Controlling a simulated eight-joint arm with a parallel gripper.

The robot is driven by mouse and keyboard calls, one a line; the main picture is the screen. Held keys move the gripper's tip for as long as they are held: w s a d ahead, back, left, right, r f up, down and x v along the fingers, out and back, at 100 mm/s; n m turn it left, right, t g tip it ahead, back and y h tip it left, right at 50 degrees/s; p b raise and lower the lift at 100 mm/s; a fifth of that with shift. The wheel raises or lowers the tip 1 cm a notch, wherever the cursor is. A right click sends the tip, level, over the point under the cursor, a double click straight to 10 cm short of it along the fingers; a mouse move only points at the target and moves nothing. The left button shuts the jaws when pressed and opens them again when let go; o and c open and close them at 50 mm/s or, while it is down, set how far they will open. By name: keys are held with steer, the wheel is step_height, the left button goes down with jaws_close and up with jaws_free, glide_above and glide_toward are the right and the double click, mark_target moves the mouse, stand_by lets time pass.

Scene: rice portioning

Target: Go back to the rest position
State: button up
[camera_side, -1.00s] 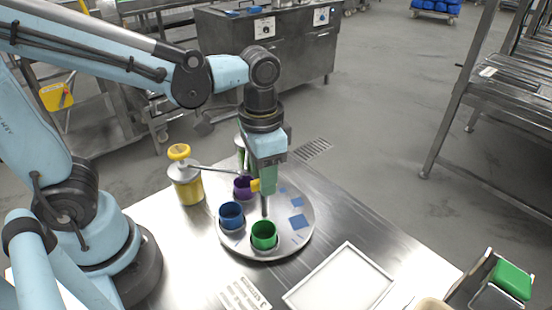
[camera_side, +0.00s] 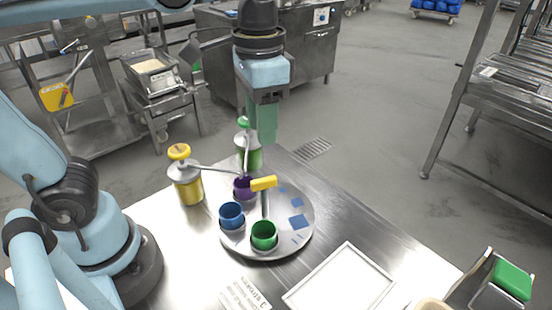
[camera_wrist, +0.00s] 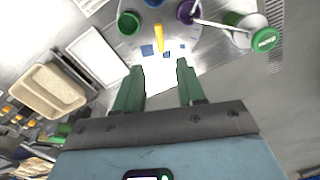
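My gripper (camera_side: 262,138) hangs above the round metal tray (camera_side: 302,232) in the side view, clear of everything below it. In the wrist view my gripper (camera_wrist: 161,70) shows two green fingers spread apart with nothing between them. The tray holds a blue cup (camera_side: 231,216), a green cup (camera_side: 264,235) and a purple cup (camera_side: 243,191). A yellow handle (camera_side: 264,183) on an upright post stands near the tray's middle. It also shows in the wrist view (camera_wrist: 160,38).
A yellow pump bottle (camera_side: 187,185) stands left of the tray, and a green one (camera_side: 249,155) behind it. A white-rimmed rectangular tray (camera_side: 347,250) lies to the front right. A green block (camera_side: 512,279) sits at the far right. Free room lies above the table.

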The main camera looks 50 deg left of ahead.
steer(key=shift+r, duration=0.5)
steer(key=w+a+f+n+t, duration=0.1)
steer(key=a+f+n+t, duration=0.2)
steer(key=a+f+t, duration=0.4)
steer(key=shift+a+f+n, duration=0.4)
steer(key=shift+a+f, duration=0.1)
steer(key=shift+f, duration=0.45)
